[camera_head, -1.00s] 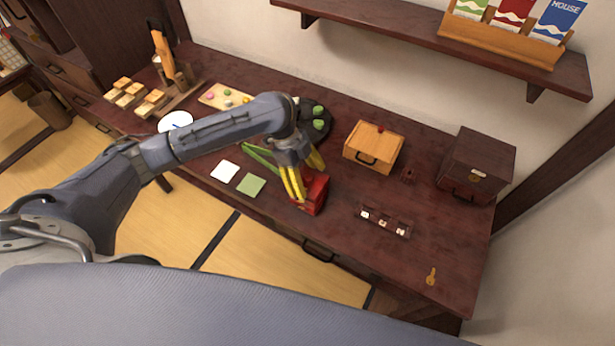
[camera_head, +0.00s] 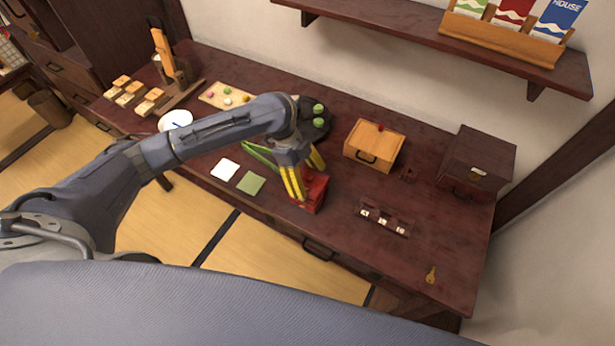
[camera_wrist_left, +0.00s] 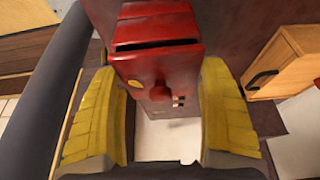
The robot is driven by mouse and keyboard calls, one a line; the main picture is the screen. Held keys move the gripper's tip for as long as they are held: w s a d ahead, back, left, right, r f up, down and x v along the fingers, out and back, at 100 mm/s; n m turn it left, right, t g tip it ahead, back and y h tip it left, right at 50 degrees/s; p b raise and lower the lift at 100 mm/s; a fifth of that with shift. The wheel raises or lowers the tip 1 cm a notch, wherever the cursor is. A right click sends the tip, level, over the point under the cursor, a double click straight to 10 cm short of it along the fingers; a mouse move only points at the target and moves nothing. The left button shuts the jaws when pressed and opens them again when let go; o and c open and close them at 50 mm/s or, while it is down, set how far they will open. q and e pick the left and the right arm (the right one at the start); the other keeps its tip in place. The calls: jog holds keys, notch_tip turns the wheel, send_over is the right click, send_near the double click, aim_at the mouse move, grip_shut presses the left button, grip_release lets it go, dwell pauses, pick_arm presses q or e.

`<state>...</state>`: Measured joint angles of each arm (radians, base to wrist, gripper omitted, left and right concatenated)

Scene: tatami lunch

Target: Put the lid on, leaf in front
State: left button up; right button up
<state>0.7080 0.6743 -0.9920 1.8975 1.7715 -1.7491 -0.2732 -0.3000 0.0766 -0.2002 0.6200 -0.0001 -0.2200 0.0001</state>
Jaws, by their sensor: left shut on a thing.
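A red box (camera_head: 314,196) stands near the front edge of the desk in the head view. My left gripper (camera_head: 306,178) points down over it, its yellow fingers at either side. In the left wrist view the gripper (camera_wrist_left: 165,118) is shut on the red lid (camera_wrist_left: 185,64), which has a round knob (camera_wrist_left: 155,91) and a small gold leaf mark (camera_wrist_left: 133,84) near one corner. A dark slit shows beside the lid, towards the top of the picture. I cannot tell whether the lid is fully seated. My right gripper is not in view.
A wooden box with a handle (camera_head: 371,150) stands behind and right. White (camera_head: 225,169) and green (camera_head: 251,183) squares lie left. The desk's right front is mostly clear.

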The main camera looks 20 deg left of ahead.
pick_arm(q)
jog(key=shift+f, duration=0.4)
jog(key=o, duration=1.1)
jog(key=shift+o, duration=0.2)
jog(key=v, duration=1.2)
